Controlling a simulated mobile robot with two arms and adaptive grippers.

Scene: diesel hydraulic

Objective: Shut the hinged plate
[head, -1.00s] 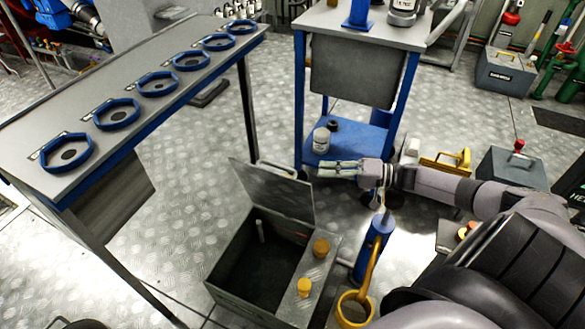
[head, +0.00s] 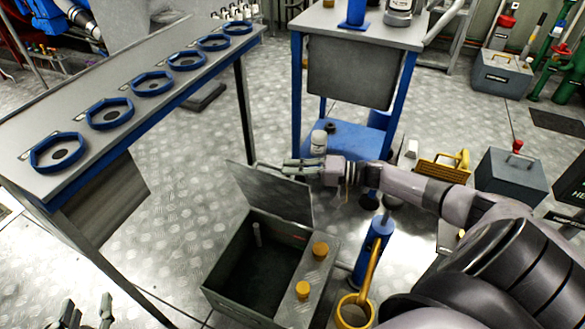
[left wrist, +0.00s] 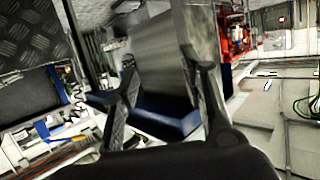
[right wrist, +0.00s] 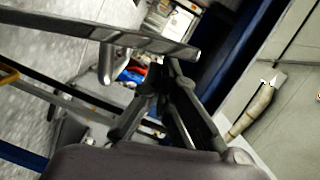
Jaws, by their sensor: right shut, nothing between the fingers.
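The hinged plate (head: 275,196) is a thin grey metal lid. It stands raised, leaning back, at the far edge of the open grey box (head: 222,292) on the floor. The box's dark inside is visible. My right gripper (head: 287,168) is shut and empty, at the upper right part of the plate's top edge in the head view; I cannot tell whether it touches. It also shows in the right wrist view (right wrist: 168,75). My left gripper (head: 88,314) is at the bottom left of the head view, away from the box. Its fingers are spread and empty in the left wrist view (left wrist: 167,75).
Yellow caps (head: 320,249) sit on the box's right top. A blue cylinder with a yellow handle (head: 372,250) stands close to its right. A blue-legged table (head: 297,100) is behind, and a long bench with blue rings (head: 175,80) is at left.

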